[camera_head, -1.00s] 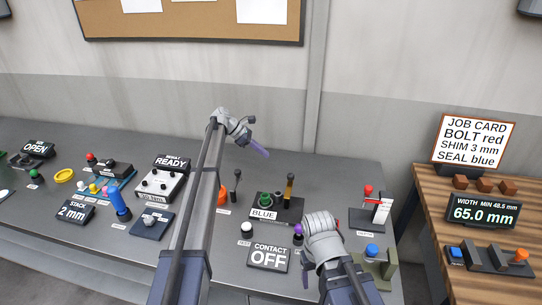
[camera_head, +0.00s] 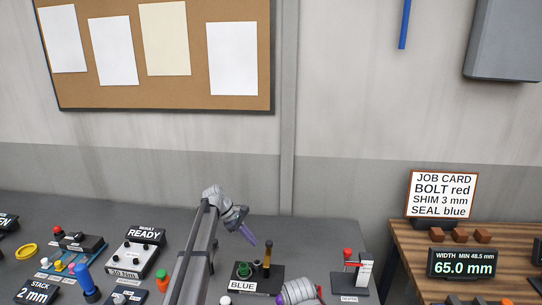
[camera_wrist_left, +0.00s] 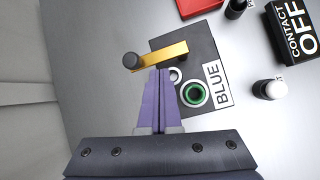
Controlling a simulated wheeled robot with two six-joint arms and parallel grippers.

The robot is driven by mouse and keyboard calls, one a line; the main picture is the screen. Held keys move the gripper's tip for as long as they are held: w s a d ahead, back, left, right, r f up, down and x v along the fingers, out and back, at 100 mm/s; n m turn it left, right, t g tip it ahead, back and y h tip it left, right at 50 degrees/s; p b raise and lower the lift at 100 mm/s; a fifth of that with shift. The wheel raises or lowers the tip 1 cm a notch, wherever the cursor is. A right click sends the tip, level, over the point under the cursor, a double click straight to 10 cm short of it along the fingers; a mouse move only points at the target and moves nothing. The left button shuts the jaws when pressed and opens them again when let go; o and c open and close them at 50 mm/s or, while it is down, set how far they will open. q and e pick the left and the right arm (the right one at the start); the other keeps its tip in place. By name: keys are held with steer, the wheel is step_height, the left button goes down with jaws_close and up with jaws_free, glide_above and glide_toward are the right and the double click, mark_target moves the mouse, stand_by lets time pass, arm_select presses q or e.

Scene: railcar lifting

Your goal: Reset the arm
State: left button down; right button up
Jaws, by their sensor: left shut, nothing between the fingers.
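My left arm reaches up from the bottom of the head view, and its gripper (camera_head: 248,236) with purple fingers points down to the right. In the left wrist view the two purple fingers (camera_wrist_left: 158,100) are pressed together with nothing between them. They are above or beside the BLUE seal station (camera_head: 262,279), a dark plate with a green ring (camera_wrist_left: 194,94) and a brass-coloured lever (camera_wrist_left: 160,55). I cannot tell whether the fingers touch it. My right arm's grey wrist shows at the bottom of the head view, and its fingers are out of frame.
A READY box (camera_head: 136,255), a blue-handled tool (camera_head: 86,280) and a 2 mm stack sign (camera_head: 36,293) stand to the left. A red-knobbed lever stand (camera_head: 350,275) is at the right. A wooden table (camera_head: 405,262) holds the job card (camera_head: 441,194) and a 65.0 mm display (camera_head: 462,264).

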arm_select(q)
steer(key=s+d+f+m+y, duration=0.1)
steer(key=s+m, duration=0.5)
steer(key=s, duration=0.6)
steer(key=s+d+f+m+y, duration=0.2)
steer(key=s+m+y, duration=0.2)
steer(key=s, duration=0.9)
steer(key=s+d+f+m+y, duration=0.1)
steer(key=s+d+m+y, duration=0.1)
steer(key=s+m, duration=0.6)
steer(key=s+y, duration=0.1)
steer(key=s, duration=0.3)
steer(key=shift+s+f+b, duration=0.25)
steer(key=shift+s+b, duration=0.1)
steer(key=shift+s, duration=0.05)
